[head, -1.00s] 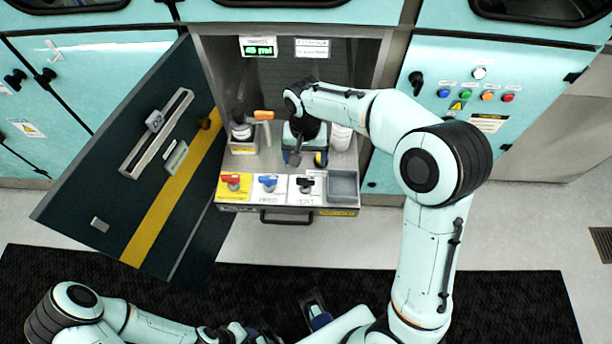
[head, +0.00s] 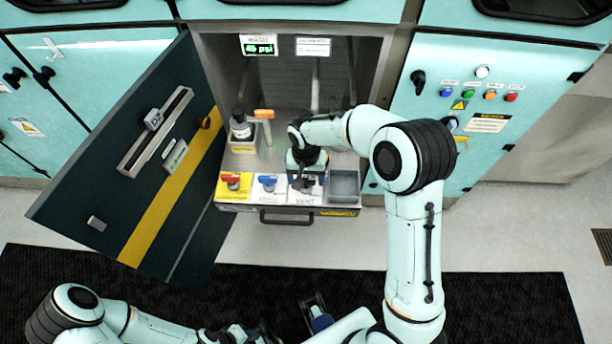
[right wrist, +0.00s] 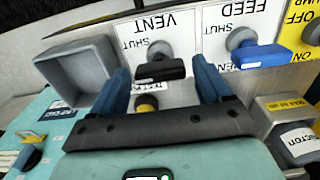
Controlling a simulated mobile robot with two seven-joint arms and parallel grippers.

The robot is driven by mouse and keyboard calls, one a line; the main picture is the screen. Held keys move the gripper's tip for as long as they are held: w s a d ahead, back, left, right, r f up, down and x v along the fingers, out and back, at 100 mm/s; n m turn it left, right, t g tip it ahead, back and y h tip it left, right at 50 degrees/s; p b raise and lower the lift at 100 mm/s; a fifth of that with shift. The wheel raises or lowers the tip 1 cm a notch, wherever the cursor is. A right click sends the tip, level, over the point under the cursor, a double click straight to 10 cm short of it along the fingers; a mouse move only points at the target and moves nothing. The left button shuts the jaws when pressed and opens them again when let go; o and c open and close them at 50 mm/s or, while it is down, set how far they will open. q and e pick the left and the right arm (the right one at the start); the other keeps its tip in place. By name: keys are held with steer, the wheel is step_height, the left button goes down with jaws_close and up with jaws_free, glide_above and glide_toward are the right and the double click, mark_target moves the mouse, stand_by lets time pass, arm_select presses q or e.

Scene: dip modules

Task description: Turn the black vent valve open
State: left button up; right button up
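The black vent valve (right wrist: 160,70) shows in the right wrist view on a white plate marked VENT and SHUT. Its dark bar lies crosswise in the picture. My right gripper (right wrist: 162,68) is open, its two blue fingers on either side of the bar with gaps visible; contact is not evident. In the head view my right gripper (head: 304,184) is over the vent plate (head: 305,202) and hides most of the valve. My left gripper (head: 262,332) is low at the bottom edge, far from the valve; its fingers are unclear.
The blue feed valve (head: 268,183) and red valve (head: 232,181) sit left of the vent plate. A grey bin (head: 344,186) is just right. An orange-topped handle (head: 264,114) and a dark-capped container (head: 239,125) stand behind. The open cabinet door (head: 140,165) is left.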

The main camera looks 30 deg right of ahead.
steer(key=c, duration=0.8)
steer(key=shift+o, duration=0.2)
steer(key=shift+n, duration=0.3)
steer(key=n, duration=0.4)
steer(key=n+p, duration=0.1)
steer(key=n, duration=0.4)
steer(key=n+p, duration=0.1)
steer(key=n, duration=0.3)
steer(key=shift+r, duration=0.1)
steer(key=shift+n+p, duration=0.45)
steer(key=shift+n, duration=1.65)
steer(key=shift+w+n, duration=0.1)
steer(key=shift+n, duration=0.2)
